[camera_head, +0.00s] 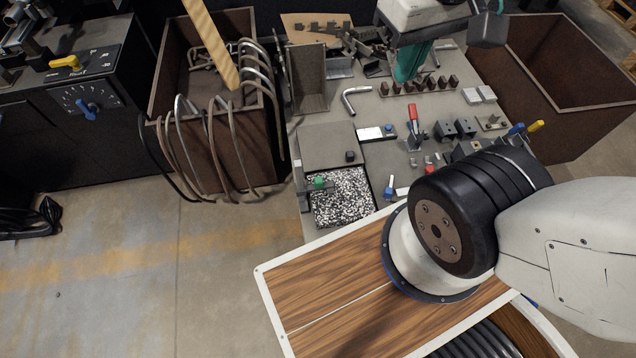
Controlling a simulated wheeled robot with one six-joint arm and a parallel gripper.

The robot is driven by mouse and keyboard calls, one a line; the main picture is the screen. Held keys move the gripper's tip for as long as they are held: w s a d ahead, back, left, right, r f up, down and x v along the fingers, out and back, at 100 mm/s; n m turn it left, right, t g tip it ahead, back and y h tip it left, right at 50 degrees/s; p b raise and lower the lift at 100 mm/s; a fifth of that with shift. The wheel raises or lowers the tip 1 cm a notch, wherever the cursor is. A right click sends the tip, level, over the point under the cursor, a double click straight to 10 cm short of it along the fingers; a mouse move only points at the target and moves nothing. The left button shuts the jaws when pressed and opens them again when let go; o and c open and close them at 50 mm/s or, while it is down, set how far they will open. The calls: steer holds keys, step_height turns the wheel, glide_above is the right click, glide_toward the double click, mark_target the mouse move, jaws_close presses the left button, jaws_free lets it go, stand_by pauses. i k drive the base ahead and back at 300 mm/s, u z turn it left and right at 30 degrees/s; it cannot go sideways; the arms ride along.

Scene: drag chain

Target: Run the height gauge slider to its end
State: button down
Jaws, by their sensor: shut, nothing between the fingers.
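I cannot make out for sure which thing on the workbench (372,97) is the height gauge or its slider. A small white and black plate with a blue knob (389,130) lies mid-bench. A smaller blue-topped piece (389,189) stands nearer, right of a tray of metal chips (340,197). A red-handled clamp (412,113) stands to the right. Only part of my arm shows at the lower right, hiding the bench's near right corner.
A teal and grey machine (409,62) stands at the bench's back. A brown bin with hoses over its rim (228,150) is left, another brown bin (560,85) right. A black cabinet with a blue dial knob (86,113) is far left. The floor (130,270) at lower left is clear.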

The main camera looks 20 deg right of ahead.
mark_target(319, 184)
steer(key=k, duration=1)
steer(key=u, duration=2.15)
steer(key=i, duration=1.65)
steer(key=z, duration=2.2)
